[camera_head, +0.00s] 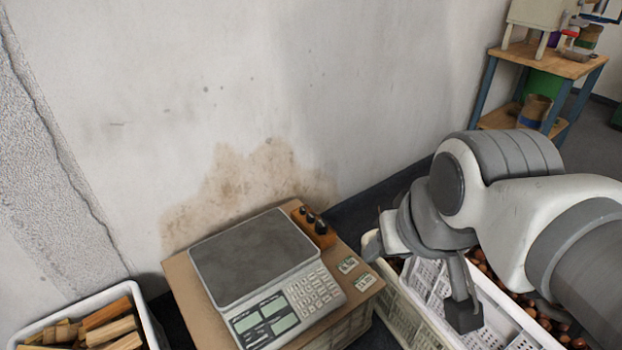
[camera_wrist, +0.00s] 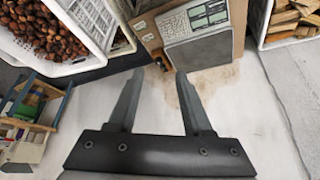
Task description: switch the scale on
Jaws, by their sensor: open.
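The scale (camera_head: 255,258) stands on a wooden-topped stand (camera_head: 188,290) against the wall in the head view. It has a bare dark grey plate, and a keypad (camera_head: 312,292) and greenish displays (camera_head: 265,322) on its front edge. The scale also shows at the top of the wrist view (camera_wrist: 200,48), upside down. My gripper (camera_head: 425,268) is to the right of the scale, above a white crate, apart from the scale. In the wrist view my gripper (camera_wrist: 160,80) has its two fingers spread with nothing between them. Whether the displays are lit is unclear.
A wooden block with dark weights (camera_head: 314,226) and small cards (camera_head: 357,271) sit beside the scale. A white crate of chestnuts (camera_wrist: 50,35) is at the right, and a crate of firewood (camera_head: 95,325) at the left. A work table (camera_head: 548,62) stands at the back right.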

